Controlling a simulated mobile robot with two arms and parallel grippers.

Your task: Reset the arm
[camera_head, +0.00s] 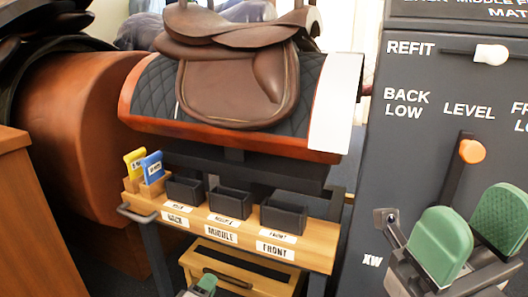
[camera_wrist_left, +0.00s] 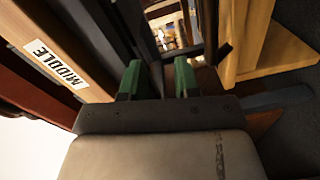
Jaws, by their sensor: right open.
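My left gripper (camera_head: 203,286) shows only at the bottom edge of the head view, in front of the wooden drawer box. In the left wrist view its two green fingers (camera_wrist_left: 158,80) stand apart with nothing seen between them. My right gripper (camera_head: 472,236) is at the lower right, in front of the dark panel, with its green pads apart and empty. A brown saddle (camera_head: 235,80) sits on a dark quilted pad (camera_head: 150,88) over a stand with an orange-brown edge (camera_head: 230,140).
A wooden shelf (camera_head: 310,258) labelled BACK, MIDDLE and FRONT holds black bins (camera_head: 230,202) and yellow (camera_head: 134,163) and blue (camera_head: 152,166) pieces. A drawer box (camera_head: 190,262) is below. The dark panel (camera_head: 410,150) has white (camera_head: 490,54) and orange (camera_head: 472,151) knobs. A wooden cabinet (camera_head: 30,230) stands left.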

